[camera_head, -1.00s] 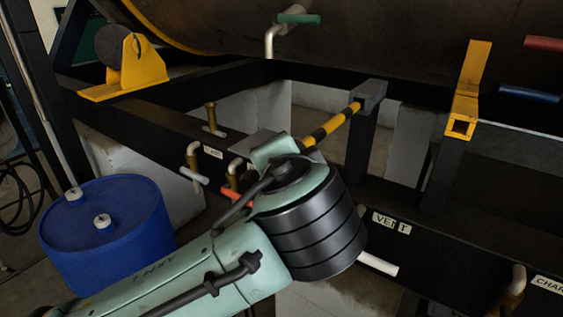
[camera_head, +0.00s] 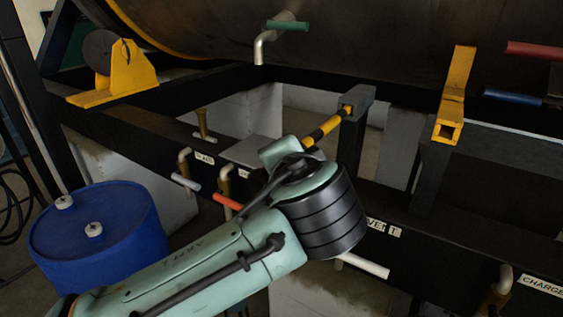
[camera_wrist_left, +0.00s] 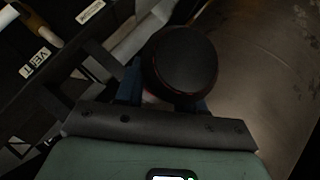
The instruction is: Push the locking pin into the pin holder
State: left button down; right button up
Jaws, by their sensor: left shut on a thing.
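The locking pin (camera_head: 323,131) is a yellow-and-black striped rod, slanting up to the right in the head view. Its far end meets the dark grey block of the pin holder (camera_head: 361,96); how deep it sits inside I cannot tell. In the left wrist view a round black knob (camera_wrist_left: 180,62), apparently the pin's near end, sits between the blue fingers of my left gripper (camera_wrist_left: 165,97). That gripper is shut on it. In the head view my own wrist hides the fingers and the near end of the pin. My right gripper is out of view.
A blue drum (camera_head: 97,240) stands at lower left. Yellow brackets (camera_head: 452,100) sit on the black frame below the large dark tank (camera_head: 390,40). A white pipe handle (camera_head: 365,265), a red one (camera_head: 228,201) and another white one (camera_head: 187,182) jut out near my arm.

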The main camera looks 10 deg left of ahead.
aim_at(319, 134)
pick_arm(q)
jog(key=shift+r, duration=0.1)
dwell(0.7)
jog(key=shift+w+d, duration=0.7)
jog(key=shift+w, duration=1.15)
jog(key=shift+w+d, duration=0.65)
jog(key=shift+w, duration=1.2)
jog(key=shift+w+d, duration=0.7)
jog(key=shift+w, duration=1.15)
